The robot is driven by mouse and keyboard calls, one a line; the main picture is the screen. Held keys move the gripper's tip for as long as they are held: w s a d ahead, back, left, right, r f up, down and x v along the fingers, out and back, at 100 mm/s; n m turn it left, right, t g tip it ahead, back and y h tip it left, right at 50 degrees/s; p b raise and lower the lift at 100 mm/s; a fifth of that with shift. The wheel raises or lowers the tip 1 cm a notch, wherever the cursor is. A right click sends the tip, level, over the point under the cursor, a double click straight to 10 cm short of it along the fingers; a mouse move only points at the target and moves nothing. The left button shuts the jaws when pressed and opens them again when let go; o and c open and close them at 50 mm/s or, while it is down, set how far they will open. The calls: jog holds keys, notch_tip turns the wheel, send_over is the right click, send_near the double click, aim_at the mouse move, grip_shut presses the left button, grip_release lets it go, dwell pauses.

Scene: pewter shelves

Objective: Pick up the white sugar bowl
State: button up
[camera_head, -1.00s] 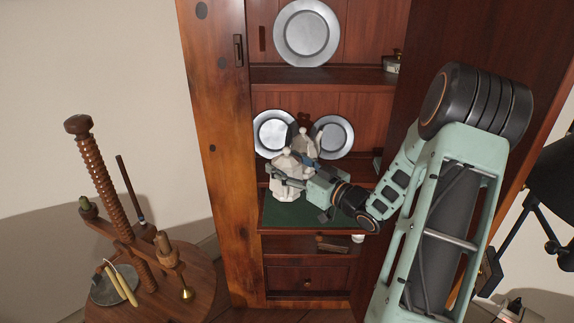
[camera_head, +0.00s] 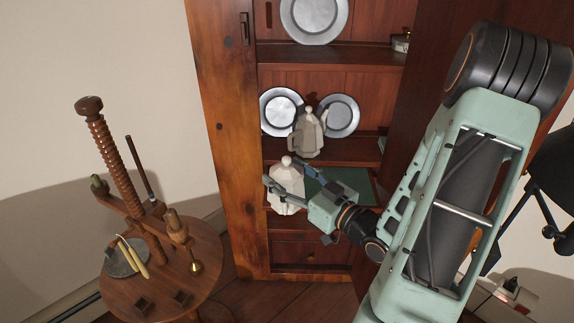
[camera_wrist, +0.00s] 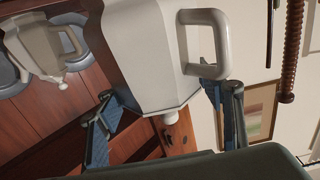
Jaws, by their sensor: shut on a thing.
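The white sugar bowl (camera_head: 287,186) is faceted and has a knobbed lid. My gripper (camera_head: 286,184) is shut on it and holds it in front of the cupboard, clear of the green-topped shelf board. In the wrist view the bowl (camera_wrist: 146,48) fills the upper middle, with its square handle (camera_wrist: 206,40) on the right and its knob pointing down in the picture. The blue finger pads of my gripper (camera_wrist: 160,115) lie on either side of it. Part of the bowl is hidden behind my fingers in the head view.
A grey-beige faceted pot (camera_head: 308,132) stands on the shelf between two pewter plates (camera_head: 281,110) (camera_head: 340,114). The green-topped board (camera_head: 345,181) looks bare where visible. A round wooden table (camera_head: 165,270) with a screw press stands at the left. The cupboard's left post (camera_head: 228,130) is close to the bowl.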

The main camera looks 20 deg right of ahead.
jog(key=shift+s+r+p, duration=0.15)
jog(key=shift+r+p, duration=0.2)
jog(key=shift+p, duration=0.45)
